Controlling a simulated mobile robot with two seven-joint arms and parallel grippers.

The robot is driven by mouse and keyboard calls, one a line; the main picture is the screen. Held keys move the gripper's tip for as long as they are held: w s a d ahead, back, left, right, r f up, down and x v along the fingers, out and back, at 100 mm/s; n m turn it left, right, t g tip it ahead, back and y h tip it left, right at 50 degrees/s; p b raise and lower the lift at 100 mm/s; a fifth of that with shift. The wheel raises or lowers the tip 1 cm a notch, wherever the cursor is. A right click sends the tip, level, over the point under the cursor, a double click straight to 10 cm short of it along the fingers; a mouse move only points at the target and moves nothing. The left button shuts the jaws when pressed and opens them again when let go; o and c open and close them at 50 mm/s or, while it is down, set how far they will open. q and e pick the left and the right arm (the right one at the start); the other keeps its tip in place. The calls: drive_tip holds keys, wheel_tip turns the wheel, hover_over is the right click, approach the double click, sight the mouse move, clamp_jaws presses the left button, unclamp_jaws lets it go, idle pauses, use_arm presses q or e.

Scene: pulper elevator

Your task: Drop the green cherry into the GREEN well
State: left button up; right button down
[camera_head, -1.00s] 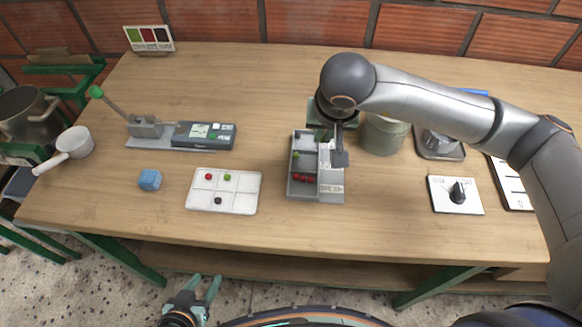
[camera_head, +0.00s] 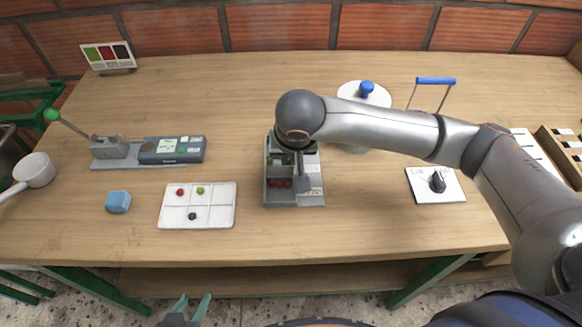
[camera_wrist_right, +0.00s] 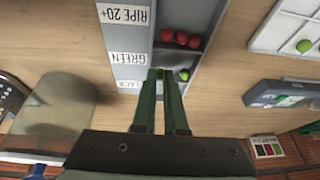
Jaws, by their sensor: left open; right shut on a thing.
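The grey sorting box (camera_head: 293,204) stands mid-table, with wells labelled RIPE, GREEN and a partly hidden BLACK in the right wrist view (camera_wrist_right: 128,58). One green cherry (camera_wrist_right: 184,75) lies in the box beside my right fingertips. My right gripper (camera_wrist_right: 160,73) points down over the box, level with the GREEN and BLACK labels. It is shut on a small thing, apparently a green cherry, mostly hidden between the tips. Another green cherry (camera_head: 200,190) lies in the white sample tray (camera_head: 225,216). My left gripper (camera_head: 189,308) is open and empty in front of the table.
Several red cherries (camera_wrist_right: 180,38) lie in the RIPE well. The tray also holds a red cherry (camera_head: 180,192) and a black one (camera_head: 192,216).

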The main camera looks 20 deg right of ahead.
drive_tip(key=c, duration=0.9)
unclamp_jaws()
drive_tip(key=shift+r, duration=0.1)
drive_tip(key=v, duration=1.2)
drive_tip(key=shift+r, duration=0.2)
